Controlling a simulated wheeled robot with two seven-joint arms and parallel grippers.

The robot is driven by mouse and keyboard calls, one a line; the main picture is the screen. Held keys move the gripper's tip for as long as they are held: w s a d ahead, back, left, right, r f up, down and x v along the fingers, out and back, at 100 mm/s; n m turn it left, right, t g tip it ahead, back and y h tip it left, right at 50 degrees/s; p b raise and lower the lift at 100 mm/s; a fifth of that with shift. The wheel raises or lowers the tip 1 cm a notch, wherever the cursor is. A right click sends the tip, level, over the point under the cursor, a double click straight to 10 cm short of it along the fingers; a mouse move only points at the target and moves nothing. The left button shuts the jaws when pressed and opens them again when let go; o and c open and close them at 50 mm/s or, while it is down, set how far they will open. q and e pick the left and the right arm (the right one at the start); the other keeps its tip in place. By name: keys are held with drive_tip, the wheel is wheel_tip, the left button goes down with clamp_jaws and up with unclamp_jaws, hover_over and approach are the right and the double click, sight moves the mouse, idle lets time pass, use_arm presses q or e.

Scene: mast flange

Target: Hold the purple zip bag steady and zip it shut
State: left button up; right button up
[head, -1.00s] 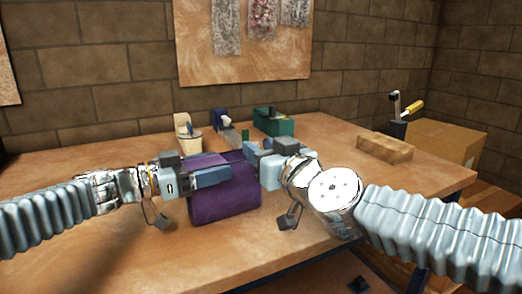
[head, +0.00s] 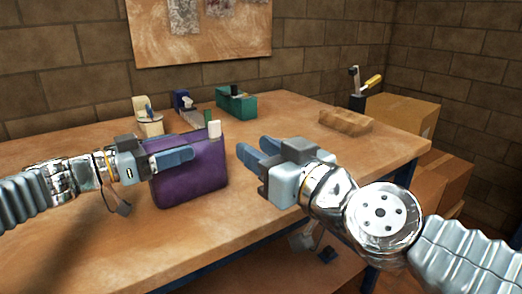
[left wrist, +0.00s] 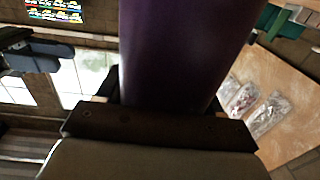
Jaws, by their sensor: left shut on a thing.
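The purple zip bag (head: 192,178) stands upright on the workbench in the head view. My left gripper (head: 178,156) is shut on its left side near the top. A pale tab (head: 214,129) sticks up at the right end of the bag's top edge, clear of both grippers. How far the zip is closed cannot be made out. My right gripper (head: 256,150) is open and empty, to the right of the bag and apart from it. In the left wrist view the bag (left wrist: 180,50) rises from the jaws, and my right gripper (left wrist: 38,58) shows at the left.
Behind the bag on the workbench (head: 290,120) are a cream holder (head: 147,125), a purple-blue item (head: 183,100) and a green box (head: 237,104). A brown block (head: 345,121) lies further right. Cardboard boxes (head: 405,112) stand beyond the bench. The bench front is clear.

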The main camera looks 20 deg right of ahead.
use_arm(q)
drive_tip(key=o, duration=1.2)
drive_tip(key=shift+o, duration=0.2)
